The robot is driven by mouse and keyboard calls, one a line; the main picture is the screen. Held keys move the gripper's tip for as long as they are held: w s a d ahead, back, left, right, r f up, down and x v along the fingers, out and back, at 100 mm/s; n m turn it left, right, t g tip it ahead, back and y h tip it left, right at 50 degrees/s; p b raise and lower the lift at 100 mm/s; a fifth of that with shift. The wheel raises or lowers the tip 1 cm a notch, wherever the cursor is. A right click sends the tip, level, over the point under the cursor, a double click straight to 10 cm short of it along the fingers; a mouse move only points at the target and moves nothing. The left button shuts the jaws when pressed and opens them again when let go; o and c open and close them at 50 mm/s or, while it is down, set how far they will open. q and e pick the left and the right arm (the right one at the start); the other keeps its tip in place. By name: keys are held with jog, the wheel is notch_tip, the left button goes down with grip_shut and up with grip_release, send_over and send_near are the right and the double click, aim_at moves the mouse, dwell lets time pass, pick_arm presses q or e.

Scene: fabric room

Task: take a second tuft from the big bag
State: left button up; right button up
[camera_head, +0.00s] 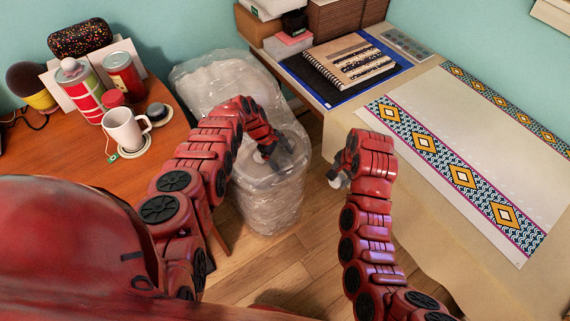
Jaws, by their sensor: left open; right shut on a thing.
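A big clear plastic bag (268,207) stands on the floor between the two tables, with pale contents showing through. A second crinkled clear plastic bulk (205,78) rises behind it; I cannot tell whether it is part of the same bag. My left gripper (281,154) is open over the top of the front bag, with its fingers pointing down; I cannot tell if they touch the contents. My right gripper (336,182) is shut on a small pale thing, likely a tuft, mostly hidden by the fingers. It is right of the bag, beside the right table's edge.
The left wooden table (150,170) holds a white mug (124,130), a red-and-green can (80,90), a red can (123,75) and a patterned case (79,38). The right table carries a patterned runner (470,150), a spiral notebook (348,62) and boxes (262,25). Wooden floor shows below.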

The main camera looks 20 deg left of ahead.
pick_arm(q)
jog(key=shift+d+f, duration=0.2)
jog(key=shift+f, duration=0.5)
jog(key=shift+r, duration=0.15)
jog(key=c, duration=0.8)
jog(key=shift+r, duration=0.1)
